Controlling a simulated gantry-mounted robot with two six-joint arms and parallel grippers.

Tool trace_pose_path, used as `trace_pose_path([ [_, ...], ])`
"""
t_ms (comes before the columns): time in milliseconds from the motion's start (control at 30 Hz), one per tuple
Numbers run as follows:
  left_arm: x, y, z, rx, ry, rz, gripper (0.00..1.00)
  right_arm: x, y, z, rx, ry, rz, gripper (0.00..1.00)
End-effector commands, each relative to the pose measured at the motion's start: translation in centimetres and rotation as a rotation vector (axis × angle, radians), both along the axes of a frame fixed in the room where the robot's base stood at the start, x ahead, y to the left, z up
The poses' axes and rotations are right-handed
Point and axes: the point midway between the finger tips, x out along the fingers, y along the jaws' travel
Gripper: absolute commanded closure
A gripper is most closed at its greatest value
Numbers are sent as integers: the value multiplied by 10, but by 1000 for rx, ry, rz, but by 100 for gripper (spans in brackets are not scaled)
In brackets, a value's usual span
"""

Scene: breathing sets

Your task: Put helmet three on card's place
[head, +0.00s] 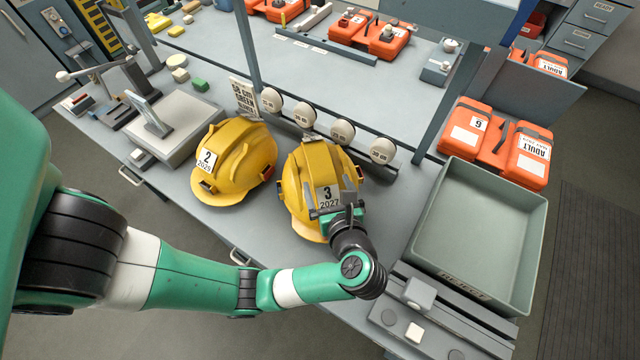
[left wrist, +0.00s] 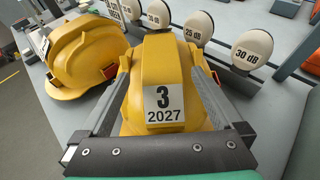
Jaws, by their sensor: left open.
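Helmet three (head: 316,180) is yellow with a white label reading 3 and 2027. It stands on the grey bench, right of yellow helmet two (head: 233,160), labelled 2 and 2029. My left gripper (head: 338,202) is at the front of helmet three, above its brim. In the left wrist view helmet three (left wrist: 160,82) lies between the two spread fingers, which are open; I cannot tell whether they touch it. A printed card (head: 243,96) stands upright behind helmet two, its text partly legible, including "58 cm" and "GREEN". My right gripper is not in view.
A row of several round white dB-marked pieces (head: 342,130) stands behind the helmets. A large grey tray (head: 478,225) is to the right, empty. Orange ADULT cases (head: 465,128) stand beyond it. A grey box device (head: 172,128) stands left of helmet two. A dark upright post (head: 245,45) rises behind the card.

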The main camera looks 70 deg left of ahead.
Motion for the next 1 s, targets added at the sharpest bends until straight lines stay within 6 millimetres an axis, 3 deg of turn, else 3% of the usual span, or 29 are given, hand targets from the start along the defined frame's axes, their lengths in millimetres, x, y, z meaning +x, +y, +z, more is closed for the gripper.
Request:
trace_pose_path([
  [233,1,11,-4,1,1,2,0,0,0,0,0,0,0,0],
  [500,5,49,-20,0,0,2,0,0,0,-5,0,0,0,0],
  [733,6,51,-21,0,-1,-2,0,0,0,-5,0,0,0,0],
  [767,6,51,-21,0,-1,-2,2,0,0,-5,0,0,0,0],
  [1000,6,51,-21,0,-1,-2,45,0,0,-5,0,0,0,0],
])
